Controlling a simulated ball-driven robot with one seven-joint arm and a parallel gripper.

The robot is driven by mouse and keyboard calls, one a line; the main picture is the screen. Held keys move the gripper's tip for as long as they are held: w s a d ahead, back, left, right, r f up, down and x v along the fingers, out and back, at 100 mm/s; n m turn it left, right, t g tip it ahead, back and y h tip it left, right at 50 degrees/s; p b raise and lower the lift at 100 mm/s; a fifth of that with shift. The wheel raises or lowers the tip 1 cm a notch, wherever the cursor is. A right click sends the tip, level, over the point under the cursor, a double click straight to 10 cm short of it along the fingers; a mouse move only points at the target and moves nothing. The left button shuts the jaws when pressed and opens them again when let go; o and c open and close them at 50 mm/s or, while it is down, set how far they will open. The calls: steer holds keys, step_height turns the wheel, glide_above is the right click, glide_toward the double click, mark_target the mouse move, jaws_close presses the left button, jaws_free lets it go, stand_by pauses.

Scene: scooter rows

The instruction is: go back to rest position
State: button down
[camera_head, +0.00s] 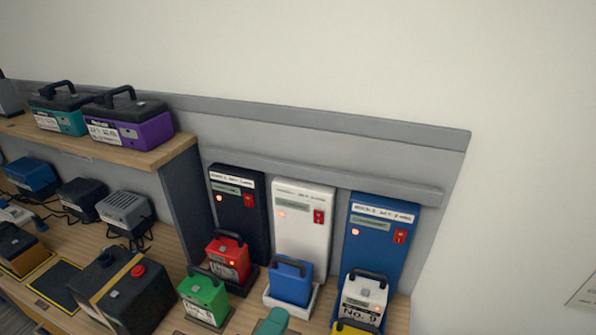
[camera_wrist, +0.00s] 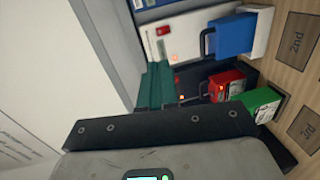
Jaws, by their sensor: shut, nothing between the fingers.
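My gripper (camera_wrist: 158,72) shows in the wrist view as two dark green fingers side by side, shut and empty. It is apart from the packs and chargers behind it. In the head view a red pack (camera_head: 228,257) sits in the black charger (camera_head: 238,205), a blue pack (camera_head: 291,282) in the white charger (camera_head: 303,215), and a white pack marked No. 9 (camera_head: 363,296) in the blue charger (camera_head: 380,235). A green pack (camera_head: 204,297) stands in front of the red one. A teal shape (camera_head: 272,322) is cut by the bottom edge; I cannot tell what it is.
A raised wooden shelf (camera_head: 160,155) at left carries a teal pack (camera_head: 62,110) and a purple pack (camera_head: 128,120). Below it stand several small dark and grey units and a box with a red button (camera_head: 132,290). The wall above is bare.

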steer(key=s+d+f+m+g+y, duration=0.1)
steer(key=d+f+m+g, duration=0.2)
steer(key=d+f, duration=0.35)
steer(key=s+d+f+m+g+y, duration=0.1)
steer(key=d+f+m+g, duration=0.25)
steer(key=d, duration=0.65)
steer(key=d+f+m+g+y, duration=0.1)
steer(key=d+f+m+g, duration=0.1)
steer(key=d+f, duration=0.5)
steer(key=s+d+f+m+g+y, duration=0.2)
steer(key=s+d+f+m+y, duration=0.1)
steer(key=s+d+m, duration=0.4)
steer(key=s+f+n+g+b, duration=0.2)
steer(key=s+f+b, duration=0.8)
steer(key=f, duration=0.5)
steer(key=shift+s+g, duration=0.4)
steer(key=shift+g, duration=0.35)
